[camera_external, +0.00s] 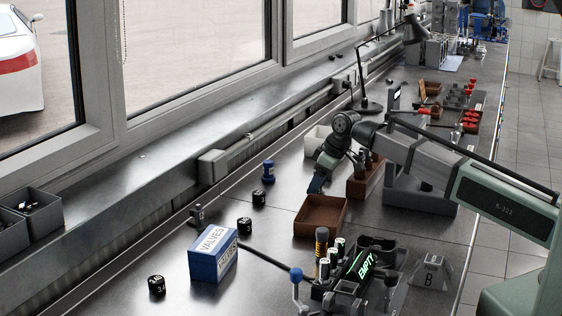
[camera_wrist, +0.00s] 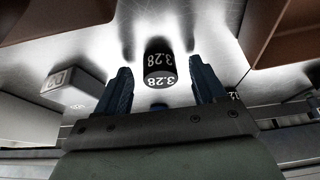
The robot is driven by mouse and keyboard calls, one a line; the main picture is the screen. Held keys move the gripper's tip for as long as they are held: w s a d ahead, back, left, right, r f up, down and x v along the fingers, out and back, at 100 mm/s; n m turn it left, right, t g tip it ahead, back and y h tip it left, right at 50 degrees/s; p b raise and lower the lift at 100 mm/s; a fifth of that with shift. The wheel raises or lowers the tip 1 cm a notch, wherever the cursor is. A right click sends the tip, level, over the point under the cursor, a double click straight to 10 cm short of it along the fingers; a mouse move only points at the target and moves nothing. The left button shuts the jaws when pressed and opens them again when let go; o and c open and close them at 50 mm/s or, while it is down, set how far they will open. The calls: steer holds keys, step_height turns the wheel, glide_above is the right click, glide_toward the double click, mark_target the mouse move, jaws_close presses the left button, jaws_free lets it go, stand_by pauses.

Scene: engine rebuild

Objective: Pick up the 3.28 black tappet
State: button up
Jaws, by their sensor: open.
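The black tappet marked 3.28 (camera_wrist: 159,60) stands on the metal bench in the wrist view, with white numerals on its top and side. My gripper (camera_wrist: 161,72) is open, with one blue finger to the left and one to the right of the tappet. I see a gap on both sides, and the tappet is not held. In the external view my gripper (camera_external: 318,184) points down over the bench beyond the brown tray. I cannot make out this tappet there.
Other black marked cylinders (camera_external: 157,284) stand on the bench, near a blue VALVES box (camera_external: 212,266).

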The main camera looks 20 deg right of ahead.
steer(key=shift+f, duration=0.15)
steer(key=c, duration=1.2)
steer(key=shift+o, duration=0.2)
